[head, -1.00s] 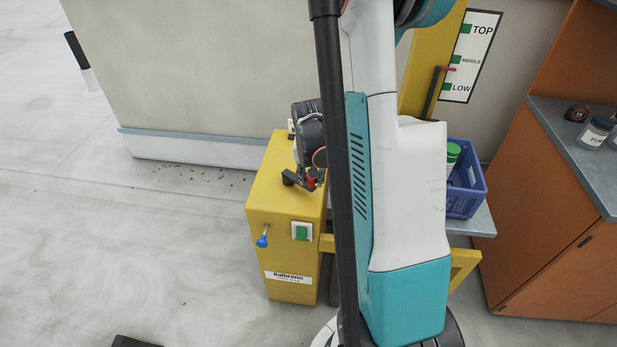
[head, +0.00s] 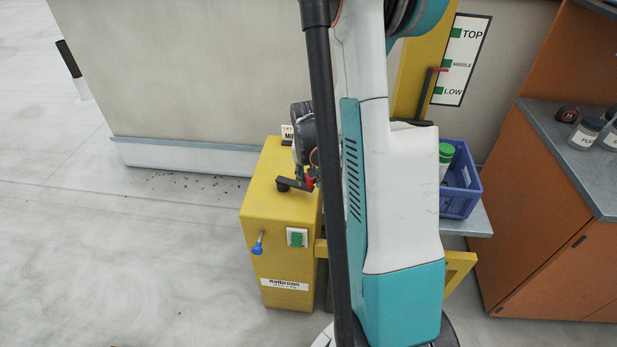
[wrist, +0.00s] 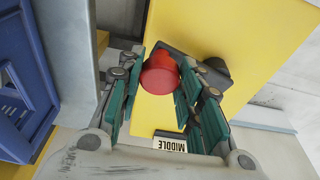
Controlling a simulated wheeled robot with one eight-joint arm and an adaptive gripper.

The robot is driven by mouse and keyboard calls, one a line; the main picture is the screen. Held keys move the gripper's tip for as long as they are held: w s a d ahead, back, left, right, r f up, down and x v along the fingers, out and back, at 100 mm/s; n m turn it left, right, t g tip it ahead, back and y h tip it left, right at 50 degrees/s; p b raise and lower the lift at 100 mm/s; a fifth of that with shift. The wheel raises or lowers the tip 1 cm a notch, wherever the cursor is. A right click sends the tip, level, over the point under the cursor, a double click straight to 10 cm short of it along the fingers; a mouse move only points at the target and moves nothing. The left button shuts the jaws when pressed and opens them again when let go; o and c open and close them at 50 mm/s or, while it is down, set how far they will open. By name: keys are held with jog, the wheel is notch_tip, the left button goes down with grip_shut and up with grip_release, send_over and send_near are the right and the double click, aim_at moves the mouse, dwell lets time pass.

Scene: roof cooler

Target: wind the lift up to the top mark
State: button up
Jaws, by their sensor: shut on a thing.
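The crank's red knob (wrist: 160,76) sits between my gripper's (wrist: 157,92) green fingers, shut on it, in the wrist view. The dark crank arm (wrist: 195,62) lies over the yellow winch box (head: 265,215). In the head view my gripper (head: 308,181) is at the box top, partly hidden by my arm. The lift's red pointer (head: 441,69) stands near the middle mark (head: 447,63) on the scale board (head: 462,60), slightly below it. The top mark (head: 456,32) is higher up. The lift platform (head: 470,221) carries a blue crate (head: 460,190), partly hidden.
The box front has a green switch (head: 297,238) and a blue-knobbed pin (head: 257,248). A card reading MIDDLE (wrist: 170,143) stands by the box. Floor is open at left.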

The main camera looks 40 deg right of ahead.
jog(key=shift+d, duration=0.15)
jog(key=shift+w+d, duration=0.55)
jog(key=shift+d, duration=0.25)
jog(key=shift+w+d, duration=0.65)
jog(key=shift+d, duration=0.1)
jog(key=shift+w+d, duration=0.4)
jog(key=shift+w, duration=0.15)
jog(key=shift+w+d, duration=0.15)
jog(key=shift+w, duration=0.1)
jog(key=shift+b, duration=0.3)
